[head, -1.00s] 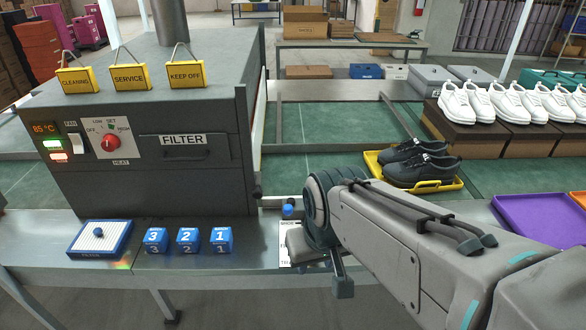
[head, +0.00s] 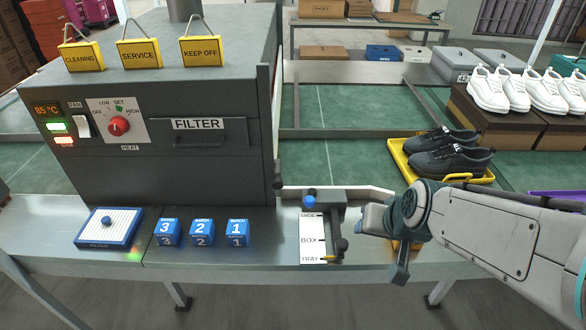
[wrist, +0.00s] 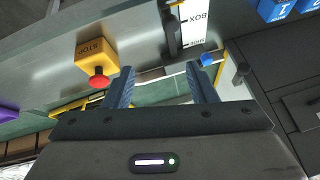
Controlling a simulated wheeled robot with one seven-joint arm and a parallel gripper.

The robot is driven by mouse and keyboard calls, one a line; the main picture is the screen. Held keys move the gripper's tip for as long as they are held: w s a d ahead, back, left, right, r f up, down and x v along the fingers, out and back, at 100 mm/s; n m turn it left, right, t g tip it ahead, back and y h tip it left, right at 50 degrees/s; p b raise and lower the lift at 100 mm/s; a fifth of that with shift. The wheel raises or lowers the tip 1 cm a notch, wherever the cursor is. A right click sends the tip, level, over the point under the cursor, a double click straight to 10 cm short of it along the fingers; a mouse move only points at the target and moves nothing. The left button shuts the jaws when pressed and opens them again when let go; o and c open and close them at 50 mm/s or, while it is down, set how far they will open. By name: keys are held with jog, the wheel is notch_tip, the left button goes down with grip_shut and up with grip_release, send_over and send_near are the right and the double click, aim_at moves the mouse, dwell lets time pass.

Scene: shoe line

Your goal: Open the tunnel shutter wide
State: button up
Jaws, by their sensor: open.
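The grey tunnel housing (head: 165,140) stands at the left in the head view. A dark upright panel (head: 266,120), seen nearly edge-on at its right end, looks like the shutter; a small dark knob (head: 278,182) sits low on it. How far it is open cannot be told. A dark handle (wrist: 240,72) also shows at the right in the wrist view. My gripper (head: 370,218) is right of and apart from the panel, above the front ledge. In the wrist view my gripper (wrist: 162,90) has two spread fingers with nothing between them.
A SHOE, BOX, TRAY scale (head: 312,238) with a blue knob (head: 309,202) lies between housing and gripper. A yellow STOP box (wrist: 98,52) shows in the wrist view. Batch blocks (head: 202,233) stand on the ledge. A yellow tray (head: 402,166) holds black shoes (head: 447,152) on the green belt.

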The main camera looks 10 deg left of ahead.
jog(key=w+a+f+t+y+b, duration=0.1)
jog(key=w+a+f+t+b, duration=0.15)
jog(key=w+a+f, duration=0.4)
jog(key=n+t+b, duration=0.2)
jog(key=t+b, duration=0.3)
jog(key=t, duration=0.5)
send_near(277, 185)
jog(key=shift+g+y, duration=0.25)
jog(key=shift+y, duration=0.15)
jog(key=x, duration=1.1)
jog(key=shift+d+r, duration=0.1)
jog(key=shift+d, duration=0.15)
